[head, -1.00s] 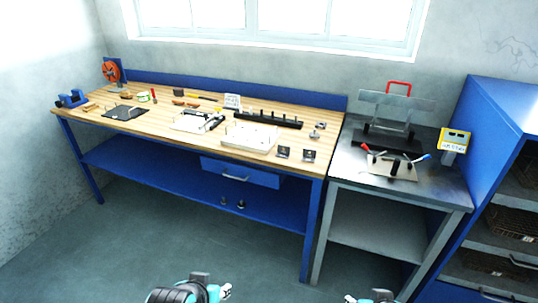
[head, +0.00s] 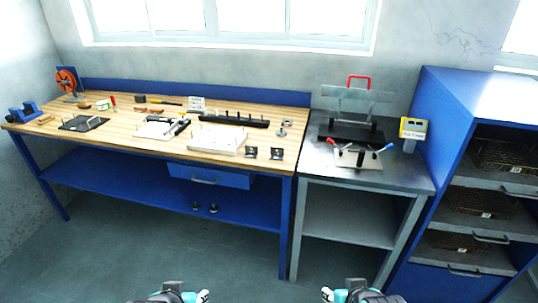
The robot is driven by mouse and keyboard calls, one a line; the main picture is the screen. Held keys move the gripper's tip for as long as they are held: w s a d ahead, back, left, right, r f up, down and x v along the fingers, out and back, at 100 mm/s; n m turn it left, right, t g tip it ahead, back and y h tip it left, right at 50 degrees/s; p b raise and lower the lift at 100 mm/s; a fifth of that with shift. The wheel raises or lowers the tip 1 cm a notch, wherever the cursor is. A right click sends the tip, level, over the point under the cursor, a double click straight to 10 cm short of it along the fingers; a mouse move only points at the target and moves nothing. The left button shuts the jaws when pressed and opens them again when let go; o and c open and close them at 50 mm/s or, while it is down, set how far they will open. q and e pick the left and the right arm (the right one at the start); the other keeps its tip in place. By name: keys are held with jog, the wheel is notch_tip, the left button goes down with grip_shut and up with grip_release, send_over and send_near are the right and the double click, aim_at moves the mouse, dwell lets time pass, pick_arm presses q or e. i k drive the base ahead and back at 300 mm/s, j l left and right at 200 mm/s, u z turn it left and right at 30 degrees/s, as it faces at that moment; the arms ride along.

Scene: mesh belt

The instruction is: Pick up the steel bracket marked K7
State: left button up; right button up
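No K7 marking can be read on any part from here, so I cannot tell which thing is the steel bracket. Two small dark pieces, the left one (head: 250,152) and the right one (head: 277,153), stand near the front right of the wooden workbench (head: 110,131). A small grey metal part (head: 282,132) lies behind them near the bench's right end. My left gripper (head: 204,296) and my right gripper (head: 327,294) show only in part at the bottom edge, far in front of the bench. Their fingers are too small and cut off to judge.
A white block with pins (head: 215,141) and a black pegged rail (head: 233,120) occupy the bench. A steel table (head: 400,177) with a clamp fixture (head: 358,160) stands to its right. A blue cabinet (head: 440,135) holds wire baskets (head: 470,202). The floor (head: 130,245) ahead is clear.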

aim_at(274, 155)
jog(key=i+l, duration=0.15)
jog(key=i, duration=0.3)
jog(key=i+l, duration=0.15)
jog(key=i, duration=0.3)
jog(key=j+u, duration=0.05)
